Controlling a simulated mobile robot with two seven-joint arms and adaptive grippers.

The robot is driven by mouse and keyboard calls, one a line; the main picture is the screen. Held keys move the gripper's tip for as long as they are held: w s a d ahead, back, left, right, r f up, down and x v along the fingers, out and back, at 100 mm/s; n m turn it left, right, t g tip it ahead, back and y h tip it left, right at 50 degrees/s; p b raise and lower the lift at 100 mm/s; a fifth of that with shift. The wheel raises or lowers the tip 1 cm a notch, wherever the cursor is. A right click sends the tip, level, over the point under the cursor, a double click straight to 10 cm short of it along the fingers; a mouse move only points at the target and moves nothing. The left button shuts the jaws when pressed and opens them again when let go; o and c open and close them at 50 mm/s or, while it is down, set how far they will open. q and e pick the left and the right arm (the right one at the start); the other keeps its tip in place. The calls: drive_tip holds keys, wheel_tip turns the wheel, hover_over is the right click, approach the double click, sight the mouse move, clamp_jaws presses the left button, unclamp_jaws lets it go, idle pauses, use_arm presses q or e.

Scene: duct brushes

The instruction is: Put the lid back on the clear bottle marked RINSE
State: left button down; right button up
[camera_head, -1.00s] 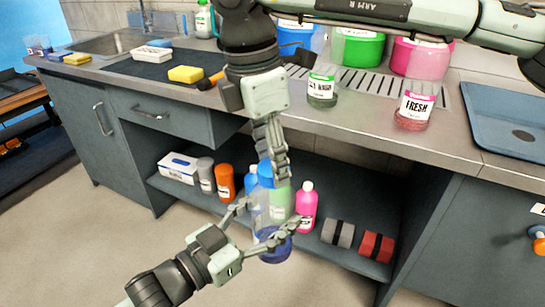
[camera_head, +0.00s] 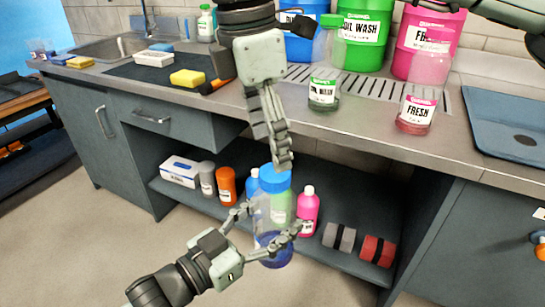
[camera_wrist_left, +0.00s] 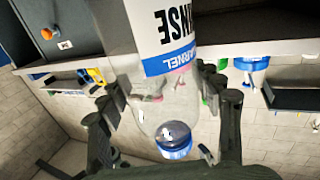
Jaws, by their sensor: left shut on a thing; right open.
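The clear bottle (camera_head: 263,218) stands roughly upright in front of the lower shelf, with blue liquid at its bottom. Its RINSE label (camera_wrist_left: 178,28) shows upside down in the left wrist view. My left gripper (camera_head: 272,236) is shut around the bottle's lower part. The blue lid (camera_head: 274,180) rests at the bottle's top, level and in line with it; whether it is fully seated is unclear. My right gripper (camera_head: 281,160) is open just above the lid, its fingers pointing down. Its fingertips are at the lid's upper edge; contact is unclear.
The lower shelf (camera_head: 325,238) behind the bottle holds a pink bottle (camera_head: 308,212), an orange container (camera_head: 227,186) and banded rolls (camera_head: 340,237). Clear WASH (camera_head: 322,95) and FRESH (camera_head: 416,112) bottles stand on the counter above. The floor at left is clear.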

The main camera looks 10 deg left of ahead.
wheel_tip(320, 180, up, 7)
drive_tip(key=a, duration=0.1)
drive_tip(key=shift+s, duration=0.25)
idle(0.4)
